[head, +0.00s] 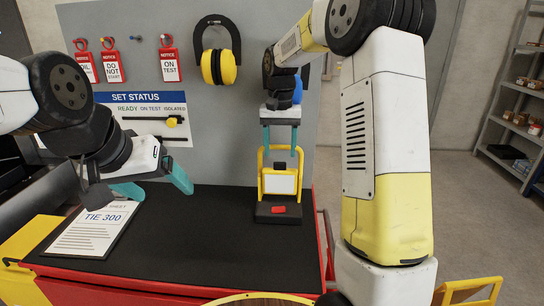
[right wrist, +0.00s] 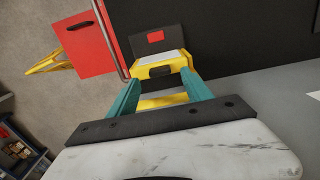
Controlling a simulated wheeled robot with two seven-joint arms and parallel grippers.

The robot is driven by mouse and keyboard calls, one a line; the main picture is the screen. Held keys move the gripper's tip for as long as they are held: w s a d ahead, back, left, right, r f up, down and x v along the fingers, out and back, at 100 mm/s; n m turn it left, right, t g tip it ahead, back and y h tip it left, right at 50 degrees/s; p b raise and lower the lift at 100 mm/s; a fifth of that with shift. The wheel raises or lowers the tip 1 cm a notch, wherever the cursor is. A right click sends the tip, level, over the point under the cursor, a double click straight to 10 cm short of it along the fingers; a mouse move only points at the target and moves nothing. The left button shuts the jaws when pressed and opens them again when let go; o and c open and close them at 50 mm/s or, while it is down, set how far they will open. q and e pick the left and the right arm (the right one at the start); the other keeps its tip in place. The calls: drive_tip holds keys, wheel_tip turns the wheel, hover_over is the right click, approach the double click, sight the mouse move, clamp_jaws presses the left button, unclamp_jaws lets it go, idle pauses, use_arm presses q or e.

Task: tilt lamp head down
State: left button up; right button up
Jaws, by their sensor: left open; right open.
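The work lamp stands upright on the black bench top, with a yellow frame and a pale panel in its lamp head (head: 280,184). Its dark base (head: 263,213) carries a red part. My right gripper (head: 282,152) is open above the lamp, its teal fingers pointing down on either side of the frame's top. In the right wrist view the yellow lamp head (right wrist: 160,69) shows just beyond and between the fingertips (right wrist: 165,78). I cannot tell whether they touch it. My left gripper (head: 160,192) is open and empty over the bench's left part, away from the lamp.
A clipboard sheet (head: 88,230) lies at the bench's left, near my left gripper. The grey back panel (head: 270,30) holds red tags, yellow ear defenders (head: 219,67) and a status board (head: 145,135). The bench middle is clear. Shelves (head: 515,110) stand far right.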

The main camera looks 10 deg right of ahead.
sight(280, 178)
drive_tip(key=shift+f, duration=1.85)
clamp_jaws()
